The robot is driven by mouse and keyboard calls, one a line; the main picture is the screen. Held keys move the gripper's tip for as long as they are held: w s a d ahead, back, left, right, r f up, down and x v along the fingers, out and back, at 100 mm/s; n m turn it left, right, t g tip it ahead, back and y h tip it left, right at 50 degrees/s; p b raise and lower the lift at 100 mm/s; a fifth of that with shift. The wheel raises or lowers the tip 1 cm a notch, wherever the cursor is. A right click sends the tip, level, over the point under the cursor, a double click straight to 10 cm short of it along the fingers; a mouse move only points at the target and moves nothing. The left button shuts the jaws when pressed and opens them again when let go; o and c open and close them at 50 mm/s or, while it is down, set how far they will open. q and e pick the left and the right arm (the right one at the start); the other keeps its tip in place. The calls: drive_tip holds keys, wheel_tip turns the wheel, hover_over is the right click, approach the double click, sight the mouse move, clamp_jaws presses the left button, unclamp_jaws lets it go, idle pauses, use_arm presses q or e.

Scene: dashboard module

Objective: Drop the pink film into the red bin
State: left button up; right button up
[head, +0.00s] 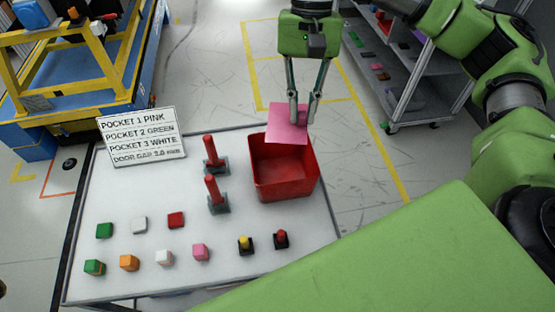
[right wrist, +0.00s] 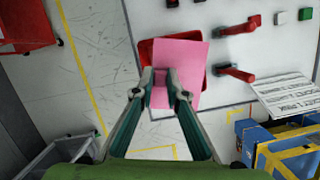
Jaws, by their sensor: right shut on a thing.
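The pink film (head: 287,128) is a flat pink sheet. My right gripper (head: 301,117) is shut on its far edge and holds it over the far side of the red bin (head: 285,182). The bin is an open box at the table's right side, and the film hides part of its far rim. In the right wrist view the film (right wrist: 182,58) is between the fingertips (right wrist: 167,87) and covers much of the bin (right wrist: 146,54). I cannot tell the exact height of the film above the rim. My left gripper is not in view.
On the white table (head: 120,205) two red-handled levers (head: 216,195) stand just left of the bin. A sign (head: 141,137) stands at the far left. A grey shelf cart (head: 410,100) is beyond, at right.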

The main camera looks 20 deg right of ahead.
sight(302, 127)
drive_tip(key=f+b, duration=0.1)
drive_tip(key=f, duration=0.2)
drive_tip(key=shift+d+f, duration=0.15)
drive_tip(key=shift+d, duration=0.05)
wheel_tip(302, 127, down, 2)
drive_tip(key=shift+w+f+b, duration=0.1)
drive_tip(key=shift+f+b, duration=0.05)
drive_tip(key=shift+b, duration=0.4)
drive_tip(key=o, duration=0.6)
drive_tip(key=shift+o, duration=1.1)
drive_tip(key=shift+a, duration=0.1)
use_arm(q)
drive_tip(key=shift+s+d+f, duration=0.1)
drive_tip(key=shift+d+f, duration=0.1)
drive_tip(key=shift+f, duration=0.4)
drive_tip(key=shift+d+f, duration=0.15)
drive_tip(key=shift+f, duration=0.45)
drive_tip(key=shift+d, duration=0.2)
use_arm(e)
drive_tip(key=v, duration=1.2)
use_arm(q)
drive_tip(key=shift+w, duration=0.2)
